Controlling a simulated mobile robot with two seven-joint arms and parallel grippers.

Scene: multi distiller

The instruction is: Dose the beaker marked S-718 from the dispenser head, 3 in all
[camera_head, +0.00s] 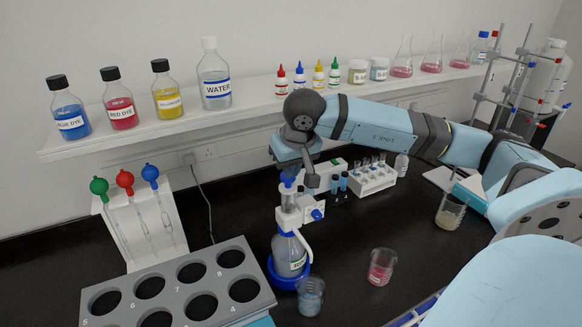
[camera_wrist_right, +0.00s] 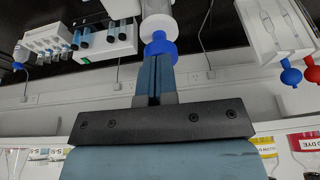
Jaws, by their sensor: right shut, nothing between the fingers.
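The dispenser is a clear bottle (camera_head: 290,254) in a blue ring, with a white and blue dispenser head (camera_head: 289,200) on top. My right gripper (camera_head: 289,172) is shut and empty, pointing down right over the head's top; contact cannot be told. In the right wrist view its closed fingers (camera_wrist_right: 158,80) meet the head's blue cap (camera_wrist_right: 160,45) in line. A beaker with blue-grey contents (camera_head: 310,298) stands at the dispenser's front right, below the spout side. A beaker with pink contents (camera_head: 381,267) stands further right. A third beaker (camera_head: 449,212) stands near my right arm. No S-718 mark is readable.
A grey rack with numbered holes (camera_head: 262,302) stands front left, with a pipette stand (camera_head: 133,228) behind it. A tube rack (camera_head: 372,180) is behind the dispenser. A shelf (camera_head: 250,113) of bottles runs along the wall. Dark bench between the beakers is clear.

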